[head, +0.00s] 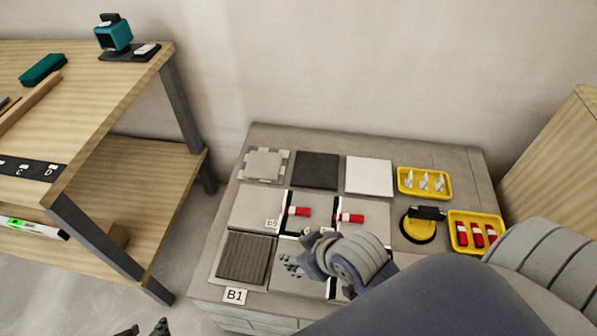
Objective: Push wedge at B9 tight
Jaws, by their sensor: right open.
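Two red wedges show in the head view, a left one (299,211) and a right one (350,217), each at a dark gap between light tiles. A small label reading B5 (271,223) lies by the left wedge. I see no B9 label, so I cannot tell which wedge is at B9. My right gripper (291,264) is open, low over the front tiles, in front of the two wedges. My arm and gripper hide part of the front row. Dark finger parts of my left gripper (146,328) show at the bottom edge, mostly cut off.
A yellow tray of red wedges (451,237), a yellow tray of white clips (402,188) and a yellow-and-black suction cup (417,232) are at the right. A ribbed dark tile (243,258) lies front left, behind a B1 label (235,296). A wooden workbench (110,85) stands left.

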